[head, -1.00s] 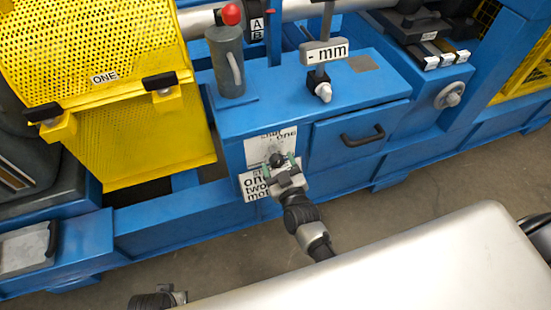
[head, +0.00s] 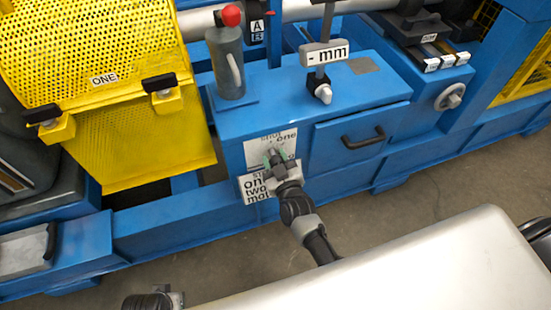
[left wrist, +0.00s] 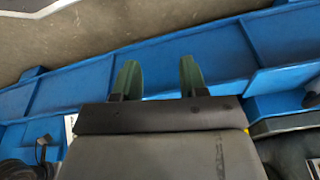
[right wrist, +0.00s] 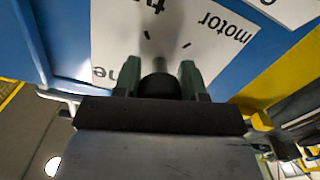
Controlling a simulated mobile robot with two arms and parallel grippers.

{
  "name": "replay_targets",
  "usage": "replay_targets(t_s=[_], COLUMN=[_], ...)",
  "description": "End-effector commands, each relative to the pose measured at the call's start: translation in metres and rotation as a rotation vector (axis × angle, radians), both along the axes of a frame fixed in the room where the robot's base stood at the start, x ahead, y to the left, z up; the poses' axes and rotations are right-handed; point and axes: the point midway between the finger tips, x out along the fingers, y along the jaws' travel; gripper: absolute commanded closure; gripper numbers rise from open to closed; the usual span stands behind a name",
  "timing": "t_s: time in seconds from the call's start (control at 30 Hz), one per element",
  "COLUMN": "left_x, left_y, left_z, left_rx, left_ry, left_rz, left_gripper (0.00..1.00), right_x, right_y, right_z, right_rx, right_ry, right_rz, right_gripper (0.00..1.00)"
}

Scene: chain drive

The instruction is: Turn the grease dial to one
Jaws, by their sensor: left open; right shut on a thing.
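The grease dial shows as a dark round knob (right wrist: 160,87) between the fingers of my right gripper (right wrist: 162,76) in the right wrist view. A short grey part stands out past it over a white label plate (right wrist: 205,45) with words such as "motor". In the head view my right gripper (head: 274,158) is at the front of the blue cabinet, shut on the dial, and hides most of it. The words "shut" and "one" show on the white plate (head: 262,146) above. Which mark the dial points to I cannot tell. My left gripper (left wrist: 157,80) is open and empty.
A drawer with a black handle (head: 362,138) is right of the dial. A yellow mesh guard (head: 150,145) stands left.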

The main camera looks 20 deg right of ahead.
Motion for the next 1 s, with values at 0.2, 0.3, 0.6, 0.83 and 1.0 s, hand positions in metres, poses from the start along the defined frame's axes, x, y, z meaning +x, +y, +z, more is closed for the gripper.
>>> replay_targets(t_s=[0.2,0.3,0.6,0.83,1.0], left_x=[0.0,-0.001,-0.008,-0.013,-0.015], left_y=[0.0,0.001,0.001,0.002,0.002], left_z=[-0.001,-0.007,-0.035,-0.048,-0.054], left_rx=[-0.001,0.0,0.001,0.002,0.003], left_ry=[-0.004,0.0,0.02,0.028,0.031], left_rz=[0.0,0.0,-0.003,-0.004,-0.005], left_gripper=[0.57,0.57,0.57,0.57,0.57], right_x=[0.0,0.0,0.0,-0.001,-0.001], right_y=[0.0,0.0,0.002,0.002,0.003], right_z=[0.0,0.0,0.0,0.0,-0.001], right_rx=[0.048,0.096,0.344,0.562,0.722], right_ry=[0.003,0.006,0.014,0.022,0.028], right_rz=[0.001,0.0,0.001,0.001,0.0], right_gripper=[0.83,0.83,0.83,0.83,0.83])
